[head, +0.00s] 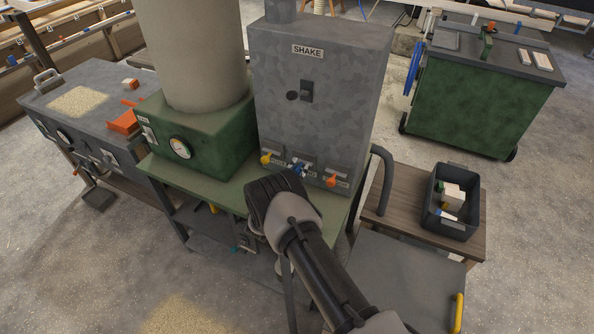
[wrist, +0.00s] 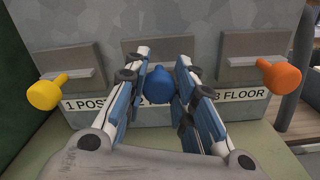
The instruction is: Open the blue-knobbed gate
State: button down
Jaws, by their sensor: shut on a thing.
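The blue knob (wrist: 160,84) sits between my gripper's two fingers (wrist: 162,92) in the wrist view, and the fingers are closed on it. Its gate plate (wrist: 150,46) is on the front of the grey metal box, behind the fingers. In the head view my gripper (head: 297,172) reaches the middle of the row of knobs, and little of the blue knob shows there. A yellow knob (wrist: 44,94) is to the left and an orange knob (wrist: 283,77) to the right, both apart from the fingers. My fingers cover part of the label strip.
The grey box marked SHAKE (head: 318,90) stands on a green bench (head: 226,200), beside a green base with a gauge (head: 180,148). At right, a dark bin (head: 437,217) stands on a wooden table (head: 402,196). A hose (head: 384,175) runs down beside the box.

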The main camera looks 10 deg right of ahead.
jog(key=v, duration=0.5)
jog(key=shift+s+a, duration=0.25)
jog(key=shift+s, duration=0.1)
jog(key=c, duration=1.3)
grip_release()
jog(key=v, duration=1.2)
